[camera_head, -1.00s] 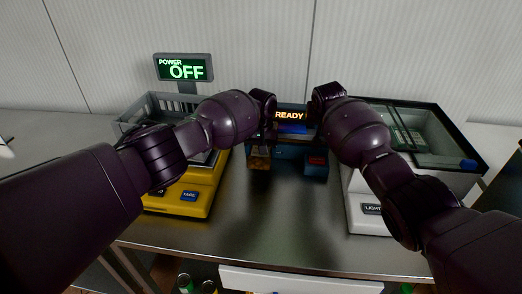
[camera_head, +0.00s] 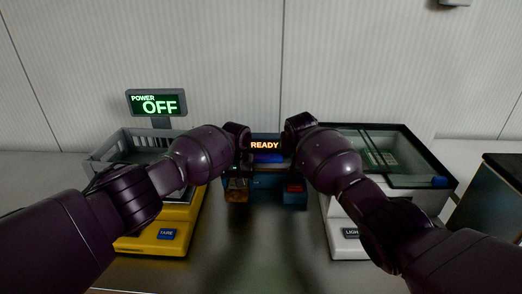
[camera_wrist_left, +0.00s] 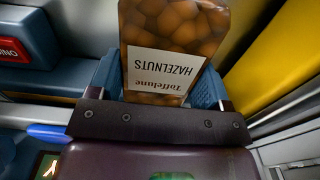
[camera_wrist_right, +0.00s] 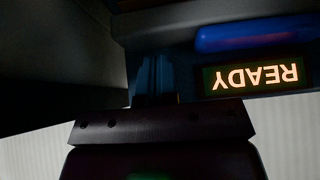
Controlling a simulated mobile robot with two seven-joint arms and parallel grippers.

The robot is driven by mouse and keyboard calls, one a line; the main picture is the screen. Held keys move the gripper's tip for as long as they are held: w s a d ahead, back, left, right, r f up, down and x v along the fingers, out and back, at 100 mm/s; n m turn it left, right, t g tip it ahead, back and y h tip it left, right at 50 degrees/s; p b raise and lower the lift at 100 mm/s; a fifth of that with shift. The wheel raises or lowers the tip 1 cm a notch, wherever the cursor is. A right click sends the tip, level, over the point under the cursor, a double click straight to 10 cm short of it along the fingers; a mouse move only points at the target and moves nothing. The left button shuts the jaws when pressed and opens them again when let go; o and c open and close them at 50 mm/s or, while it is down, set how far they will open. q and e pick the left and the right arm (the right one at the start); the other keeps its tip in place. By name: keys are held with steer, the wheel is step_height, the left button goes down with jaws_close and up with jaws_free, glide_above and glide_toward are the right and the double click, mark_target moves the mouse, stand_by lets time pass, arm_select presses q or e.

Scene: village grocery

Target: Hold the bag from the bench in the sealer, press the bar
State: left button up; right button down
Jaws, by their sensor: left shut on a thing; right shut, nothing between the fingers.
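The sealer (camera_head: 262,181) is a dark blue machine at the middle of the bench, with a lit READY display and a blue bar (camera_head: 268,158). The bag (camera_wrist_left: 165,60), labelled HAZELNUTS, shows upside down in the left wrist view; its lower part shows in the head view (camera_head: 237,194) at the sealer's left front. My left gripper (camera_wrist_left: 158,88) is shut on the bag. Whether the bag lies within the sealing gap is hidden. My right gripper (camera_wrist_right: 153,78) is shut and empty beside the bar and display; contact with the bar cannot be told.
A yellow scale (camera_head: 160,233) with a grey basket (camera_head: 120,150) and a POWER OFF display (camera_head: 157,103) stands left. A white glass-topped device (camera_head: 345,225) stands right. Bare metal bench (camera_head: 265,255) lies in front of the sealer; a wall is behind.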

steer(key=shift+s+f, duration=0.1)
steer(key=shift+f, duration=1.1)
arm_select(q)
steer(key=shift+r, duration=0.15)
arm_select(e)
steer(key=shift+s+f, duration=0.15)
steer(key=shift+f, duration=0.35)
stand_by(1.6)
steer(key=shift+r, duration=0.1)
arm_select(q)
steer(key=shift+f, duration=0.2)
arm_select(e)
steer(key=shift+w+r, duration=0.2)
steer(key=shift+r, duration=1.75)
